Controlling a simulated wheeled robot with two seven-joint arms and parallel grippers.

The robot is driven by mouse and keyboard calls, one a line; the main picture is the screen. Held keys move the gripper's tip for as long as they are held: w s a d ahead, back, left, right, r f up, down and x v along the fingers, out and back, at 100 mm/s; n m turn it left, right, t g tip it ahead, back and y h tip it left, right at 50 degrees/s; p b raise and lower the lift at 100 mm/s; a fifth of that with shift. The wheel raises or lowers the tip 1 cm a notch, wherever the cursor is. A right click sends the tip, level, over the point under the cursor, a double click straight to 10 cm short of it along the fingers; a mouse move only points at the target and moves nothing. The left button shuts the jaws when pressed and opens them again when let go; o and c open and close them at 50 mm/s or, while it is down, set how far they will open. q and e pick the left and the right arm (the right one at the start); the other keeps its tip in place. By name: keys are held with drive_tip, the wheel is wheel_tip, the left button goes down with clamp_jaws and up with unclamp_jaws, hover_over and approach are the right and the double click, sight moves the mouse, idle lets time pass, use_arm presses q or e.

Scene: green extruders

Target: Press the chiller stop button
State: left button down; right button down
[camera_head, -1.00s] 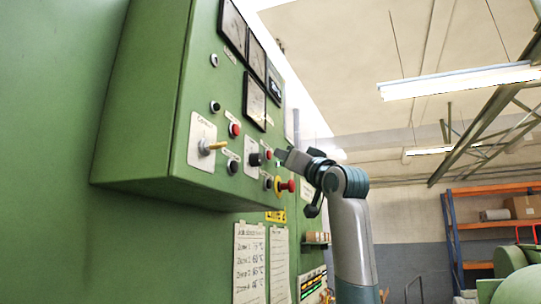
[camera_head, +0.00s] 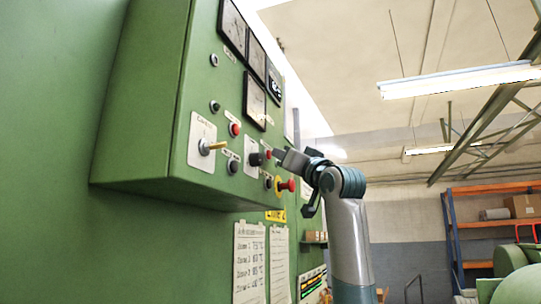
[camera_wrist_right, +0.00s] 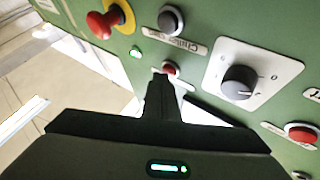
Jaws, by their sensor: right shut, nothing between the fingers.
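A small red button (camera_wrist_right: 171,68) sits on the green panel by a label that reads "Chiller"; it also shows in the head view (camera_head: 269,153). A black button (camera_wrist_right: 171,20) is on the other side of that label. My right gripper (camera_wrist_right: 160,80) is shut and empty, its fingertips right at the red button and partly in front of its lower edge. I cannot tell whether they touch it. In the head view my right gripper (camera_head: 279,155) points left at the panel. My left gripper is not in view.
A red emergency stop on a yellow base (camera_head: 287,185) sits just below the gripper. A black rotary knob (camera_wrist_right: 238,85) on a white plate is beside the red button. Open room lies right.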

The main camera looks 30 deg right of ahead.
drive_tip(key=shift+w+a, duration=0.15)
drive_tip(key=shift+s, duration=0.2)
idle(0.6)
drive_tip(key=shift+s+d, duration=0.4)
drive_tip(key=shift+d, duration=0.1)
drive_tip(key=s+d+b, duration=0.1)
drive_tip(key=s+d, duration=0.2)
drive_tip(key=shift+s+d+b, duration=0.15)
drive_tip(key=shift+s+b, duration=0.2)
drive_tip(key=shift+s, duration=0.05)
idle(0.4)
drive_tip(key=shift+f, duration=0.1)
idle(0.7)
